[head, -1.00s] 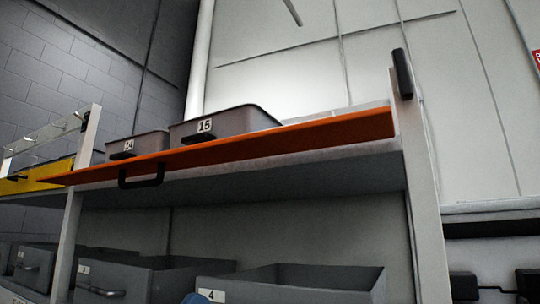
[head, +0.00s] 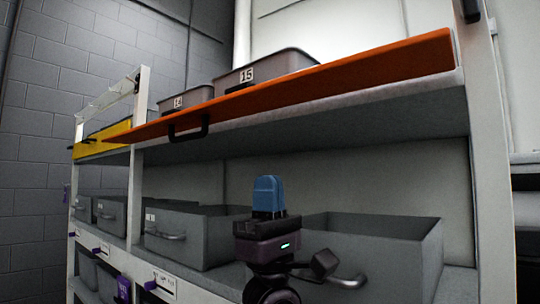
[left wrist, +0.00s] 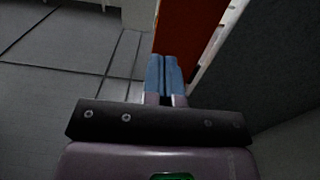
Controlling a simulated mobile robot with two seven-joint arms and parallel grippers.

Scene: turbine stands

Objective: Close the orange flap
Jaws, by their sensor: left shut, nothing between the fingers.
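The orange flap (head: 300,88) runs along the front of the upper shelf in the head view. It is hinged low and tilts outward, with a black handle (head: 188,130) under its outer edge near its left end. In the left wrist view the flap (left wrist: 188,28) shows as an orange-red strip beyond the fingers. My left gripper (head: 268,182) points up below the flap, in front of the lower shelf, apart from the handle and to its right. Its blue fingers (left wrist: 164,78) are together and empty. My right gripper is not seen.
Grey bins numbered 14 (head: 187,99) and 15 (head: 262,70) stand on the upper shelf behind the flap. Open grey drawers (head: 370,250) with handles fill the lower shelf. A yellow flap (head: 102,138) is at the left. A white post (head: 488,150) stands at the right.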

